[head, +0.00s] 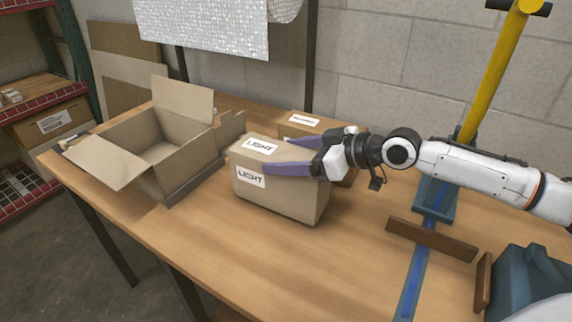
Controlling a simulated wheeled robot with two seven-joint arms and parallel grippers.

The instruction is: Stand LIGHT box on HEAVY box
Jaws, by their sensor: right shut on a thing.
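The LIGHT box (278,198) is a brown carton with white "LIGHT" labels on its top and front, near the middle of the table. My right gripper (277,155) reaches in from the right with its purple fingers shut on the LIGHT box near its top. I cannot tell whether the box rests on the table or is slightly above it. A second carton (301,127) stands behind it, partly hidden by the LIGHT box and the gripper. Its label is too small to read; it is likely the HEAVY box. My left gripper is not in view.
An open empty carton (178,138) with raised flaps stands on the table (250,265) to the left. A blue and yellow stand (436,200) with brown bars is at the right. The front middle of the table is clear. A shelf (40,115) stands at far left.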

